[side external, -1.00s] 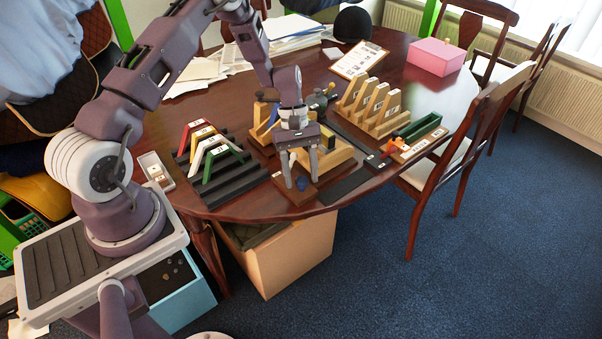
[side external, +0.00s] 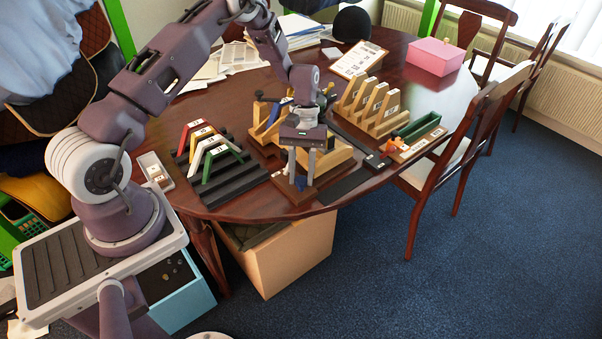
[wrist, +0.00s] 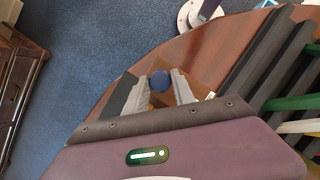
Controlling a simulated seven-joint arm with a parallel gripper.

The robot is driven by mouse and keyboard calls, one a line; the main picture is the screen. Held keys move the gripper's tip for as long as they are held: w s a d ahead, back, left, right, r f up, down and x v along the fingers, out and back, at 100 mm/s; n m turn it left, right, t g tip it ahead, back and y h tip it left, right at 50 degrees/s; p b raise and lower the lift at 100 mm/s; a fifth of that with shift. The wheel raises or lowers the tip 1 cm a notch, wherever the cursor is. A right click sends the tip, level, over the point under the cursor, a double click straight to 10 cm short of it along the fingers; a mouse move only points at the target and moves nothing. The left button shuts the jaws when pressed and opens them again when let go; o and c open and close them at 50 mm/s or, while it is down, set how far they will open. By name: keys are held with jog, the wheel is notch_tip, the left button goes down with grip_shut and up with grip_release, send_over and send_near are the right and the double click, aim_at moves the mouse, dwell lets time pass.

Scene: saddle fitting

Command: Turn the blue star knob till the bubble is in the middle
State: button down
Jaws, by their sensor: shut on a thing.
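The blue star knob (wrist: 160,81) sits between the two fingertips of my gripper (wrist: 161,88) in the wrist view. In the side view my gripper (side external: 301,180) points down over the small wooden base (side external: 298,195) near the front edge of the table, and the knob (side external: 300,183) shows low between the fingers. The fingers are shut on the knob. The bubble cannot be made out in either view.
A dark rack with red, yellow and green saddles (side external: 216,165) stands close on the left. Wooden stepped frames (side external: 370,108) and a green tray (side external: 417,127) stand to the right. A dark mat (side external: 345,186) lies beside the base. The table edge (side external: 270,217) is close in front.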

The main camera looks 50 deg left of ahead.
jog(key=c, duration=1.1)
grip_release()
jog(key=v, duration=0.7)
